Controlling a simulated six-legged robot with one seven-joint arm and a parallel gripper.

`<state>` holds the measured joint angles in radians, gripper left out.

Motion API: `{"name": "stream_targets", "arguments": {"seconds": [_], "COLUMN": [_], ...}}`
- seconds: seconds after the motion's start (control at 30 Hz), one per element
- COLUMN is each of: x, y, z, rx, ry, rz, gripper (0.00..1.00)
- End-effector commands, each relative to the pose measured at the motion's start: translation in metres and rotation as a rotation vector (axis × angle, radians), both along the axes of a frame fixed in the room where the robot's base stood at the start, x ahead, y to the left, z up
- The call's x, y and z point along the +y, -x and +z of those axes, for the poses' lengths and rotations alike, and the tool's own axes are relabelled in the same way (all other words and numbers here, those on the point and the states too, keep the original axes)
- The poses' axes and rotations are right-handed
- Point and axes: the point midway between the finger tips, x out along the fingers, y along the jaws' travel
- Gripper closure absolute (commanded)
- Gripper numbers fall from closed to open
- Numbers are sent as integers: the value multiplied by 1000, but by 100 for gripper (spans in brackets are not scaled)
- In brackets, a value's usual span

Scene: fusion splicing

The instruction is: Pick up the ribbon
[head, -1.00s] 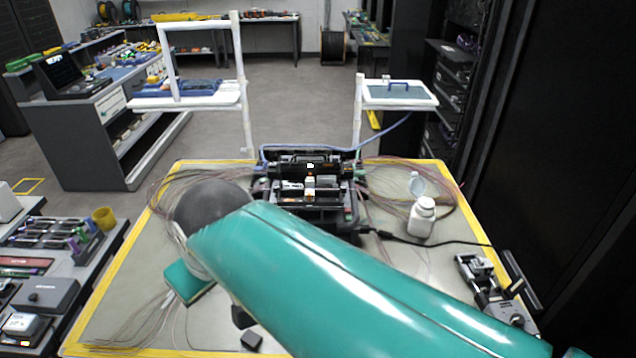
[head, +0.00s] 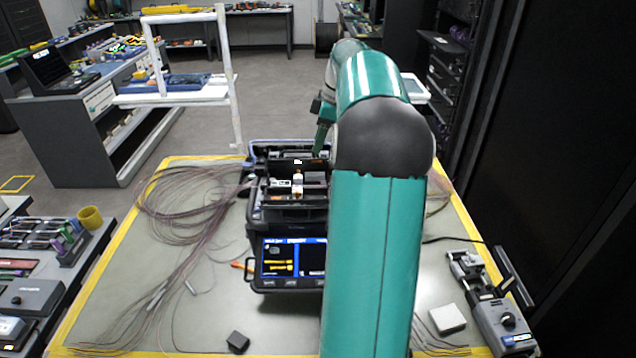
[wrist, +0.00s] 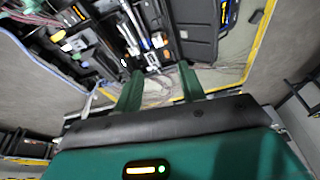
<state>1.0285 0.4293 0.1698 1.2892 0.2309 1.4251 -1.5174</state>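Thin reddish fibre ribbons (head: 185,200) lie in loose loops on the left of the table, with ends spreading toward its front edge. More fibres (head: 440,190) show at the right, partly behind my arm. I cannot tell which strand is the task's ribbon. In the wrist view, my gripper (wrist: 160,88) has its two green fingers apart, with nothing seen held between them. Thin fibres (wrist: 160,95) show beyond and between the fingers, apart from them as far as I can tell. In the head view, my arm hides most of the gripper.
A small device (head: 490,305) and a white block (head: 447,319) are at the right front. A black block (head: 237,342) lies near the front edge.

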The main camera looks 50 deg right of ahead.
Motion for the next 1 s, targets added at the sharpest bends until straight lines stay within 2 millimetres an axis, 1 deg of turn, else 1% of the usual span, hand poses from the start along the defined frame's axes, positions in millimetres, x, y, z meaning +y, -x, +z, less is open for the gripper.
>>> {"name": "stream_targets", "arguments": {"seconds": [0.03, 0.1, 0.2, 0.3, 0.37, 0.47, 0.7, 0.8, 1.0], "x": [-28, -55, -82, -95, -97, -94, -80, -77, -73], "y": [11, 24, 39, 47, 49, 46, 32, 27, 23], "z": [-10, -19, -29, -34, -37, -47, -89, -104, -118], "rx": [-15, -39, -67, -84, -86, -86, -85, -85, -86], "ry": [-16, -28, -39, -44, -46, -48, -48, -46, -45], "rz": [12, 43, 77, 96, 101, 104, 105, 104, 104], "gripper": [60, 60, 60, 60, 60, 60, 60, 60, 60]}}
